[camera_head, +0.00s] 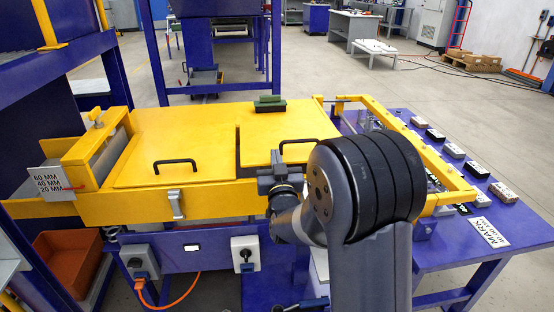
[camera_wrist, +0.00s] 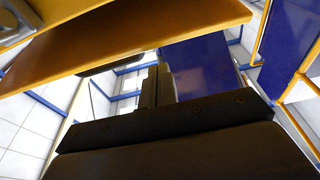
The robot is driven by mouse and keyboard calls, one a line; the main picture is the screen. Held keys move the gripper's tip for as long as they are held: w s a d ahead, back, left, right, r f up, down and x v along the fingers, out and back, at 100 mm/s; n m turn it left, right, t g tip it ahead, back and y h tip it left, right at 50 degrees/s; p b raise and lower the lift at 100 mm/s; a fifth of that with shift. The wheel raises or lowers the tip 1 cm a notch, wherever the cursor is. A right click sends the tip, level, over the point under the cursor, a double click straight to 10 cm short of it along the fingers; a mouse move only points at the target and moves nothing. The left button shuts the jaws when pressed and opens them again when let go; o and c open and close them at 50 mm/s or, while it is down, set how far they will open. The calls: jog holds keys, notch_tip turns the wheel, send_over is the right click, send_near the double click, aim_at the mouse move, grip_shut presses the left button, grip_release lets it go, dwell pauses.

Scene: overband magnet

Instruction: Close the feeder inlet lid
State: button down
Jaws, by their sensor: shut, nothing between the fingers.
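The yellow feeder housing (camera_head: 150,208) lies across the middle of the head view. Its top has a left yellow lid (camera_head: 205,138) with a black handle (camera_head: 175,165) and a right yellow panel (camera_head: 285,128) with another black handle (camera_head: 297,144). The left lid looks flat. A dark gap runs along the right panel's left edge; I cannot tell if it is fully down. My gripper (camera_head: 272,180) is at the front edge below the right panel, partly hidden by my arm. In the wrist view my gripper (camera_wrist: 160,72) is shut and empty, close to a yellow panel (camera_wrist: 140,38).
A green and black block (camera_head: 269,103) sits at the back of the right panel. A metal latch (camera_head: 176,204) is on the housing front. A yellow frame (camera_head: 440,165) and a blue table (camera_head: 525,195) with small blocks stand to the right. Blue posts rise behind.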

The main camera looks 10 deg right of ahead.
jog(key=shift+s+f, duration=0.15)
jog(key=shift+f, duration=0.55)
jog(key=shift+f+b, duration=0.15)
jog(key=shift+b, duration=0.15)
jog(key=b+v, duration=0.2)
jog(key=v, duration=0.7)
jog(key=shift+s+t+b, duration=0.4)
jog(key=shift+s, duration=0.05)
dwell(0.5)
